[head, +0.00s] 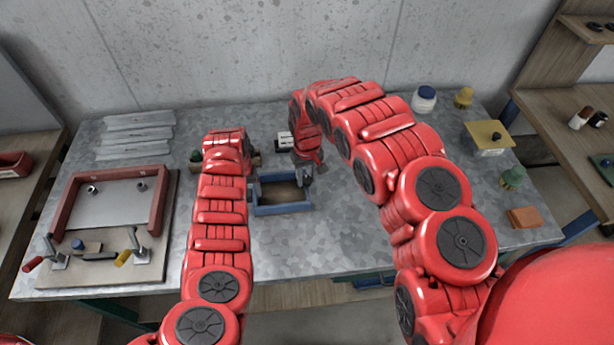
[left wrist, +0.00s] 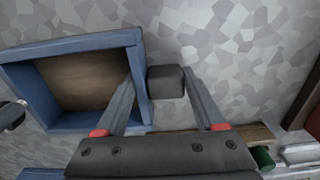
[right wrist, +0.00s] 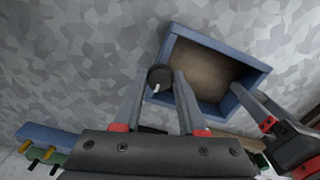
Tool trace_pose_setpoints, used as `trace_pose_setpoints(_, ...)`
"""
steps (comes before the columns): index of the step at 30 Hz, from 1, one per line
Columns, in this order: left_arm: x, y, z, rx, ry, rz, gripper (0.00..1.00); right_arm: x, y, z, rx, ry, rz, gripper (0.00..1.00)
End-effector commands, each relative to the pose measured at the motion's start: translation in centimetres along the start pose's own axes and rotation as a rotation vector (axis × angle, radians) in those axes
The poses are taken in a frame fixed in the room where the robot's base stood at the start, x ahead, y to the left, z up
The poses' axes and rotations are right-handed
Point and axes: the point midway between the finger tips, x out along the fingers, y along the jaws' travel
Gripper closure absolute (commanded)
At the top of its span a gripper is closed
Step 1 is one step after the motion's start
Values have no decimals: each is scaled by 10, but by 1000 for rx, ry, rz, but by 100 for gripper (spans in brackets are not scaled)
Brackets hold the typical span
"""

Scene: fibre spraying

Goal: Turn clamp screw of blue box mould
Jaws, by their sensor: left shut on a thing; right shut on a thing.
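The blue box mould (head: 283,209) stands on the metal bench, an open blue frame with a brown inside. In the right wrist view, a round black knob with a white mark, the clamp screw (right wrist: 160,77), sits outside one wall of the mould (right wrist: 217,45). My right gripper (right wrist: 158,82) is shut on this knob, one finger on each side. My left gripper (left wrist: 160,80) is shut on a dark grey block (left wrist: 166,82) at the opposite side of the mould (left wrist: 70,46). In the head view both hands largely hide these contacts.
A tray mould with red side rails (head: 115,200) lies at the left, below a stack of grey strips (head: 137,135). Bench right of the mould is clear.

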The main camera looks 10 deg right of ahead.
Motion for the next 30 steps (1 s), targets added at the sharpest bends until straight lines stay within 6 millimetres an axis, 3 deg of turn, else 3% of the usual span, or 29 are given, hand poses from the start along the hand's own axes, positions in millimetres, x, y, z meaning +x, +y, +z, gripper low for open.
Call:
trace_pose_setpoints(14,0,2,1,5,-3,2,100,-1,-1,-2,15,5,-1,100)
trace_pose_setpoints(15,0,2,1,5,-3,2,100,-1,-1,-2,15,5,-1,58)
trace_pose_setpoints(20,0,2,1,4,-2,2,100,-1,-1,-1,14,3,-1,29)
trace_pose_setpoints(30,0,0,0,1,-2,1,100,0,0,0,2,1,0,29)
